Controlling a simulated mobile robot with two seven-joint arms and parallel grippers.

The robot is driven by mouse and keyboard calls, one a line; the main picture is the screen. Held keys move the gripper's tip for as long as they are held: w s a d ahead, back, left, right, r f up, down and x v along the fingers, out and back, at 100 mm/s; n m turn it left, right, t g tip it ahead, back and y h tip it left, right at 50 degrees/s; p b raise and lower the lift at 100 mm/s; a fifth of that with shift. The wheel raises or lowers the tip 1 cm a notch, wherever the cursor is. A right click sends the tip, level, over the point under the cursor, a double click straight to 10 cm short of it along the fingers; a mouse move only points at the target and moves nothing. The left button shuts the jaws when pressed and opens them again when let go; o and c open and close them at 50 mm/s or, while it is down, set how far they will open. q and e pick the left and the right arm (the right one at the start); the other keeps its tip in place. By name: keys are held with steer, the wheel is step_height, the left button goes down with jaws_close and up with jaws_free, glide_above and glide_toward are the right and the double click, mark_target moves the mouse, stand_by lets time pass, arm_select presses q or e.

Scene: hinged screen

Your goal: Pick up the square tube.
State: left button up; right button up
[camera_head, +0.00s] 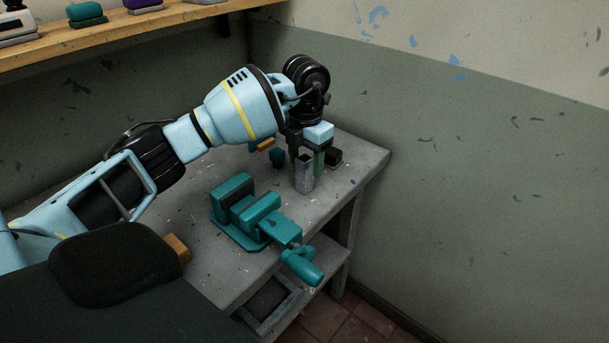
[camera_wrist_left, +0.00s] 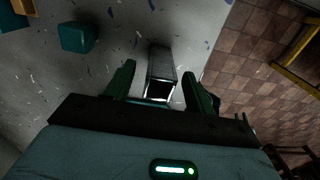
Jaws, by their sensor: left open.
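The square tube (camera_head: 304,178) is grey and hollow and stands upright on the grey workbench (camera_head: 343,188). My left gripper (camera_head: 307,158) reaches down over it from above. In the left wrist view the tube (camera_wrist_left: 162,64) shows its dark open end between the two green fingers of my left gripper (camera_wrist_left: 160,88). The fingers are open, with a gap visible on each side of the tube. The tube's upper part is partly hidden by the gripper in the head view. My right gripper is not in view.
A teal vise (camera_head: 233,205) stands close in front of the tube. The bench edge is to the right. A wooden shelf (camera_head: 140,28) holds several items.

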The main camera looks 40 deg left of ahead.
mark_target(305, 176)
arm_select(q)
steer(key=shift+s+f, duration=0.15)
steer(key=shift+f, duration=2.1)
steer(key=c, duration=1.1)
steer(key=shift+r, duration=0.45)
steer(key=r, duration=0.2)
steer(key=shift+d+r, duration=0.2)
steer(key=shift+r, duration=0.2)
steer(key=s+d, duration=0.1)
steer(key=d, duration=0.4)
steer(key=s+d+r, duration=0.1)
steer(key=s+d, duration=0.1)
steer(key=d, duration=0.3)
steer(key=s+d, duration=0.1)
steer(key=d, duration=0.4)
steer(key=shift+s+r+b, duration=0.15)
steer(key=shift+s+b, duration=0.2)
steer(key=shift+s, duration=0.05)
steer(key=shift+a, duration=0.1)
